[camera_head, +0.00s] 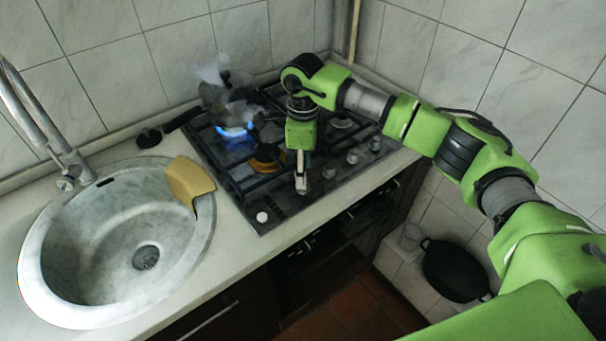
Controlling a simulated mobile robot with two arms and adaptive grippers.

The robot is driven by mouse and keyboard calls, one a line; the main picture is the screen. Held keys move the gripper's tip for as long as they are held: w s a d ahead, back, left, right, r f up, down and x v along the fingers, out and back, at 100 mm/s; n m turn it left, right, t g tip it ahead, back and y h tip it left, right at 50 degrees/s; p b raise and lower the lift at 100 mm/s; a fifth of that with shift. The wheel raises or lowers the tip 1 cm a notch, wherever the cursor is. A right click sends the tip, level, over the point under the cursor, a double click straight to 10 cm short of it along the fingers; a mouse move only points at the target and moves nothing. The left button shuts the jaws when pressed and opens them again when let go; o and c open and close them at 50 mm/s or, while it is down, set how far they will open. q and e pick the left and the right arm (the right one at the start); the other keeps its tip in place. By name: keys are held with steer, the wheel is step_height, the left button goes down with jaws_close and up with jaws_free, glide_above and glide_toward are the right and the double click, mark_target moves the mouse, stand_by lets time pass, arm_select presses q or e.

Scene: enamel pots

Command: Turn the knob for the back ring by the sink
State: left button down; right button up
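The dark gas hob (250,185) is set in the worktop to the right of the sink (105,265). A blue flame (233,130) burns on the back ring nearest the sink, under a greyish pot (232,105) that is blurred by steam or smoke. A row of knobs runs along the hob's front right edge; three pale ones (352,157) show clearly. My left gripper is out of view.
A small white round piece (262,217) sits at the hob's front left corner. A black pan (455,270) stands low at the right. Tiled walls close off the back.

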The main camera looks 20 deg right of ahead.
steer(key=shift+f, duration=1.8)
steer(key=c, duration=1.1)
